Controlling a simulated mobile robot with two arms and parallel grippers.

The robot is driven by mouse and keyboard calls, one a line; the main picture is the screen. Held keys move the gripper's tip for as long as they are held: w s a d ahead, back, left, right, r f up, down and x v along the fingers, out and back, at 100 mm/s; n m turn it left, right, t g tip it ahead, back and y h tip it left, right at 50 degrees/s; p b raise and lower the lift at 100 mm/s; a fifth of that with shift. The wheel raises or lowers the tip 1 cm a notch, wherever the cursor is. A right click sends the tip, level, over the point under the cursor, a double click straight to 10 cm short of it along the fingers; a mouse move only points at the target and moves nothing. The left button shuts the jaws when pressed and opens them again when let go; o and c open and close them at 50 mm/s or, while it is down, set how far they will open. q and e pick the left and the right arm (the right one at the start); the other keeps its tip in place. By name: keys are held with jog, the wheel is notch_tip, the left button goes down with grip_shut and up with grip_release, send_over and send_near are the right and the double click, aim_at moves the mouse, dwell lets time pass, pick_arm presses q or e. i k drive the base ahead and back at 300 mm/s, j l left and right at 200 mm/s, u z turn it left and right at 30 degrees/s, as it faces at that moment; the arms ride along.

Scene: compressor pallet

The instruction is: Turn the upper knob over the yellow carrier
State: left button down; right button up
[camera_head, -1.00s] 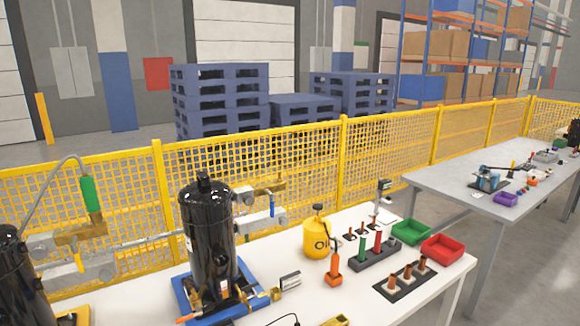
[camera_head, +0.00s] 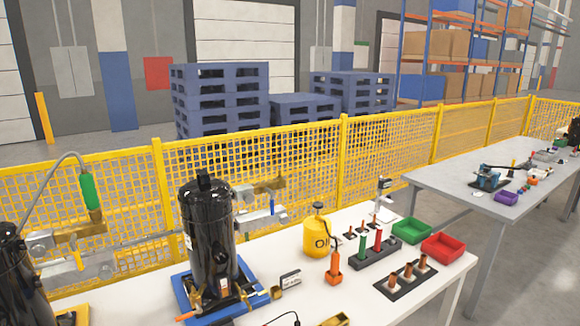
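The yellow carrier (camera_head: 77,314) shows only as a small part at the lower left, beneath a black compressor (camera_head: 18,275) cut off by the left edge. Above it, a grey and brass fitting (camera_head: 70,234) stands in front of the fence. A green-handled part (camera_head: 90,192) with a curved hose rises from it. A lower grey fitting (camera_head: 98,268) sits beneath. A small rounded grey end (camera_head: 40,243) shows on the upper fitting; I cannot tell for sure whether it is the knob. Neither of my grippers can be made out in this view.
A second black compressor (camera_head: 208,235) stands on a blue carrier (camera_head: 181,291). The white table (camera_head: 400,308) also bears a yellow oil can (camera_head: 316,239), a green bin (camera_head: 411,230) and a red bin (camera_head: 443,246). A yellow mesh fence (camera_head: 300,172) runs behind.

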aim_at(39, 249)
jog(key=u, duration=1.45)
jog(key=i+l+u, duration=0.1)
jog(key=l+u, duration=0.2)
jog(key=l, duration=0.2)
jog(key=l+u, duration=0.3)
jog(key=l, duration=0.2)
